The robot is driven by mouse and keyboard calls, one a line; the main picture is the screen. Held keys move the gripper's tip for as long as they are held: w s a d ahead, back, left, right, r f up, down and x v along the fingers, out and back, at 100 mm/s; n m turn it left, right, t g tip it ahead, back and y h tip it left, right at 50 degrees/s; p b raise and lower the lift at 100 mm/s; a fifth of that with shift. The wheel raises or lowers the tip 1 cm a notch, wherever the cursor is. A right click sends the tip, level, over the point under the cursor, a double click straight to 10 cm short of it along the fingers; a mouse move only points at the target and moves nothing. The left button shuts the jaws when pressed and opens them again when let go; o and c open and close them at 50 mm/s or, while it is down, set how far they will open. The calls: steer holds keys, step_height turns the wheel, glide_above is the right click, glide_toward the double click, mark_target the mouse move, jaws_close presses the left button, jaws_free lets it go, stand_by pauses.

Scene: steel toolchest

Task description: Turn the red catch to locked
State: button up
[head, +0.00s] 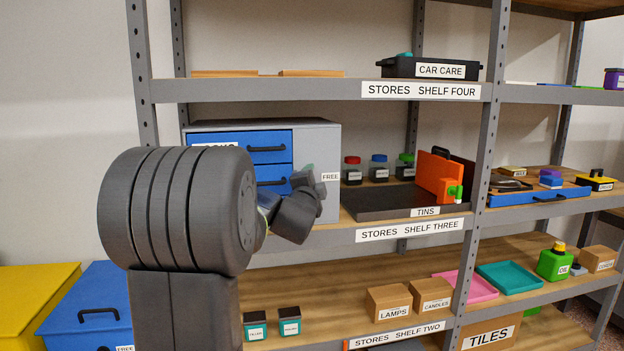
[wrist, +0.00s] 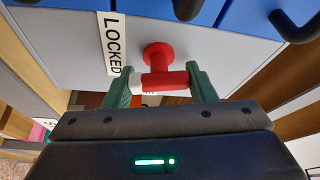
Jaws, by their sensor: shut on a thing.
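The red catch (wrist: 165,80) shows in the wrist view, a round red hub on the grey chest face with a red bar lying across the picture. My gripper (wrist: 160,73) is shut on this bar, one green finger at each end. A white piece shows at the bar's left end. The white LOCKED label (wrist: 112,42) is on the chest face, up and left of the bar. In the head view my gripper (head: 306,180) is at the front of the grey toolchest (head: 326,145) and hides the catch. The FREE label (head: 330,177) shows just right of it.
Blue drawers (head: 268,148) with dark handles are left of my gripper. Jars (head: 379,168) and a dark tray (head: 385,205) marked TINS stand right of the chest. Shelf four (head: 300,91) runs above it. A steel upright (head: 483,170) stands farther right.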

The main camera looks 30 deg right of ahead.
steer(key=shift+m+g+p, duration=0.6)
steer(key=shift+m+p, duration=0.35)
steer(key=shift+m, duration=0.45)
steer(key=o, duration=1)
steer(key=shift+d, duration=0.1)
steer(key=shift+s, duration=0.1)
steer(key=v, duration=1.3)
steer(key=shift+s+r, duration=0.1)
steer(key=shift+s, duration=0.25)
steer(key=shift+w, duration=0.1)
